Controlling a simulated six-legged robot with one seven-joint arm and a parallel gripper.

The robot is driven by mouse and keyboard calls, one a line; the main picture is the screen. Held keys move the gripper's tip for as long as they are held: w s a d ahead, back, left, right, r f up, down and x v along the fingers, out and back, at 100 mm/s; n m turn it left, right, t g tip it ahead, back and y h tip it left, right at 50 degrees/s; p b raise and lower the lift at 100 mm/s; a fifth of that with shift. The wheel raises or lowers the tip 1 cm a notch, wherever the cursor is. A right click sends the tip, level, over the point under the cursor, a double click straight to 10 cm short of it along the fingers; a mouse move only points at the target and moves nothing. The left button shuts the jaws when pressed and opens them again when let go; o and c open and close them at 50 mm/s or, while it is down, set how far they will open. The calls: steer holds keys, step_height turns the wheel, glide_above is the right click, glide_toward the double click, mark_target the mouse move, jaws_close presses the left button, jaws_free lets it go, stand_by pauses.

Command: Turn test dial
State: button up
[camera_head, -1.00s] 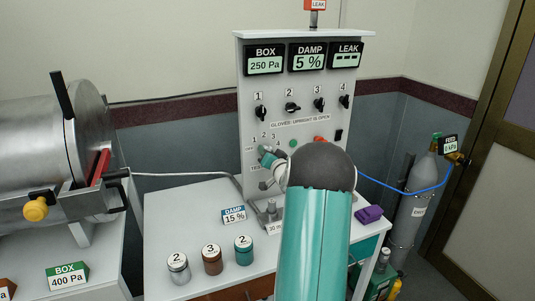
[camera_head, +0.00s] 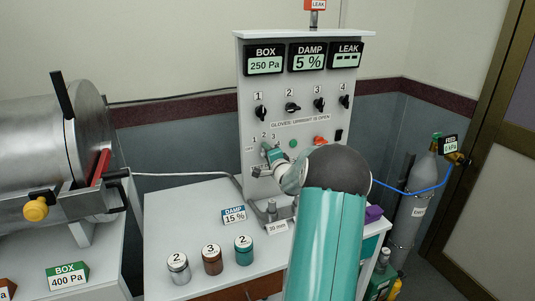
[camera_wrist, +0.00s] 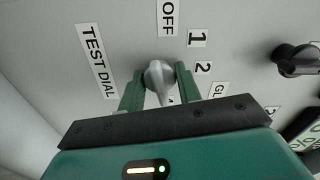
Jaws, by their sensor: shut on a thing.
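The test dial (camera_wrist: 158,76) is a pale grey knob on the grey panel in the wrist view. The label TEST DIAL (camera_wrist: 96,60) is left of it, OFF (camera_wrist: 168,18) above it, and 1 (camera_wrist: 197,38) and 2 (camera_wrist: 204,67) to its right. My gripper (camera_wrist: 159,75) has its two green fingers shut on the knob, one on each side. The knob's lower end runs down between the fingers, and part of a label beside it is covered. In the head view my gripper (camera_head: 271,153) is at the panel's lower left and hides most of the dial.
The panel (camera_head: 330,100) carries displays reading BOX 250 Pa, DAMP 5 % and LEAK dashes, above several black knobs (camera_head: 292,107). One black knob (camera_wrist: 297,60) is close to the right in the wrist view.

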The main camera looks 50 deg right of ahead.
steer(key=shift+m, duration=0.3)
steer(key=o, duration=1)
steer(key=v, duration=1.4)
